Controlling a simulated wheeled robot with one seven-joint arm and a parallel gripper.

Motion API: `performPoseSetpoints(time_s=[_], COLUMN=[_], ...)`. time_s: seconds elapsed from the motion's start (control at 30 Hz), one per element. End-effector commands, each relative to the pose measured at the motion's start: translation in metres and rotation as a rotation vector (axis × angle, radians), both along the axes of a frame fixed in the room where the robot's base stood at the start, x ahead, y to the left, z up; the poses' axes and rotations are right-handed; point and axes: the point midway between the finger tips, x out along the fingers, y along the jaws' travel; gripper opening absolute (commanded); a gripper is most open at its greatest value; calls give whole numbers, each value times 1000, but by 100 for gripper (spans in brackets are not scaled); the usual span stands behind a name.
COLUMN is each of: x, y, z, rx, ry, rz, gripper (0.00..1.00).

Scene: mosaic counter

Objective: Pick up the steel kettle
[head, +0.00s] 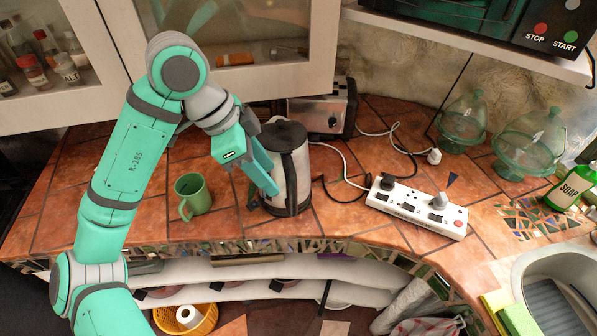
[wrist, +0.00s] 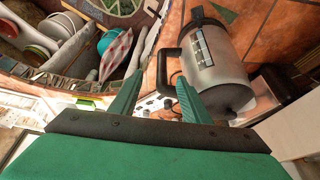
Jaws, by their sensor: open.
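The steel kettle (head: 291,172) stands upright on the tiled counter, with a dark lid, a dark base and brushed metal sides. In the head view my gripper (head: 262,180) is at its left side, and a finger covers part of the kettle. In the wrist view the kettle (wrist: 213,65) shows its black handle and a level window. There my gripper (wrist: 155,95) is open, with its two green fingers apart. The handle's lower end appears between or just beyond the fingertips. I cannot tell whether either finger touches it.
A green mug (head: 193,194) stands left of the kettle. A toaster (head: 322,108) is close behind it. A power strip (head: 416,208) with cords lies to the right. Cabinet doors (head: 235,45) overhang the back.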

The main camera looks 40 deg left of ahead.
Motion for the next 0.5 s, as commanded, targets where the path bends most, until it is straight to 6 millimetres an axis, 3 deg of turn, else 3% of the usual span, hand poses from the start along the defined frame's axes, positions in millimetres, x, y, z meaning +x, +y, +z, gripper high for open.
performPoseSetpoints(time_s=[0.5], x=[22], y=[-20], z=[-59], rx=[2], ry=[3], rz=[-15], gripper=[43])
